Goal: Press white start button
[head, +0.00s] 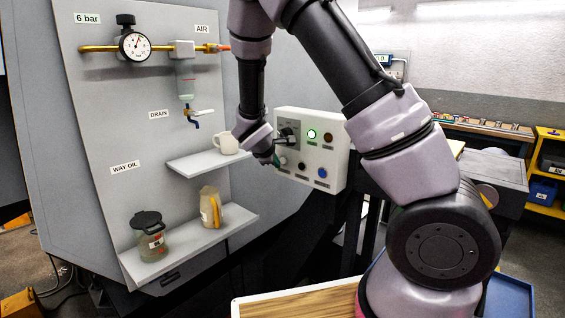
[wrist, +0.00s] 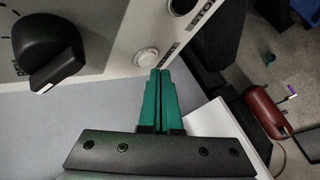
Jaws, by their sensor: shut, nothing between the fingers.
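The control panel (head: 338,160) is a white box carrying a black rotary knob, a lit green button (head: 312,134) and other buttons. In the wrist view the white button (wrist: 146,57) is round with a grey ring, on the panel face near a black knob (wrist: 45,48). My gripper (wrist: 161,71) has green fingers, shut and empty. Its tips appear just below and right of the white button; I cannot tell whether they touch it. In the head view my gripper (head: 275,161) is at the panel's lower left, by the white button (head: 283,160).
A shelf (head: 195,165) with a white mug (head: 226,143) is close left of my gripper. A blue button (head: 322,172) and a dark button (head: 302,166) sit right of the white one.

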